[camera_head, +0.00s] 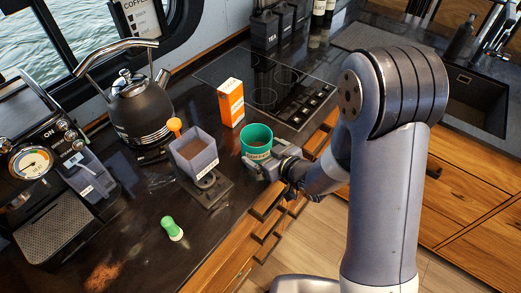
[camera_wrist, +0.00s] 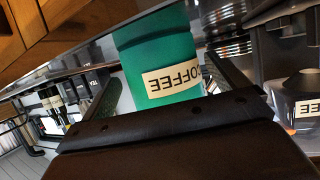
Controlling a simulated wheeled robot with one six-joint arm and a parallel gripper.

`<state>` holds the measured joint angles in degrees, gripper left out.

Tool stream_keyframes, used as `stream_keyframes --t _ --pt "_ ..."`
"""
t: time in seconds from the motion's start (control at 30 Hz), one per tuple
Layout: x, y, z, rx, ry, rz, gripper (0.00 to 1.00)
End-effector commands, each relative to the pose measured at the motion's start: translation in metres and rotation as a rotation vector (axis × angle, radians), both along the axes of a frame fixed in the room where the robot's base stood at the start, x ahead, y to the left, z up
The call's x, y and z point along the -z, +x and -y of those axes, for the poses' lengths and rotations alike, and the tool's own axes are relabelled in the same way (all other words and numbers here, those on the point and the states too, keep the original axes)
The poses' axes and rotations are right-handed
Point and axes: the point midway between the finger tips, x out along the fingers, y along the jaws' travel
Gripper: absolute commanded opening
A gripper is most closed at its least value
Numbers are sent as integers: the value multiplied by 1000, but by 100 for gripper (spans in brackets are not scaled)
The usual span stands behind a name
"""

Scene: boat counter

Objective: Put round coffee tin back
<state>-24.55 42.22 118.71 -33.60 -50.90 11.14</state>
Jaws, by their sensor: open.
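The round coffee tin (camera_head: 257,137) is teal green with a pale label and stands upright and open-topped near the counter's front edge. Brown contents show inside it in the head view. In the wrist view the tin (camera_wrist: 158,50) appears upside down, its label reading COFFEE, between the two fingers. My gripper (camera_head: 262,164) is low at the tin's front side. In the wrist view my gripper (camera_wrist: 165,85) is open, with one finger on each side of the tin. Whether either finger touches it I cannot tell.
A square grey container (camera_head: 194,151) of brown grounds stands on a dark scale (camera_head: 207,190) left of the tin. An orange box (camera_head: 231,102) is behind it. A kettle (camera_head: 140,108), coffee machine (camera_head: 45,165) and green-white object (camera_head: 172,229) lie further left. The cooktop (camera_head: 262,82) is behind.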

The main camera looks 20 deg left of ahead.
Motion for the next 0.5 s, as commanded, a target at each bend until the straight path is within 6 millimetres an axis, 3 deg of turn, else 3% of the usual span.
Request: stream_keyframes --t 0.3,0.5 --pt "-22 -33 44 3 0 2 94" --pt "-33 -48 63 3 1 2 94"
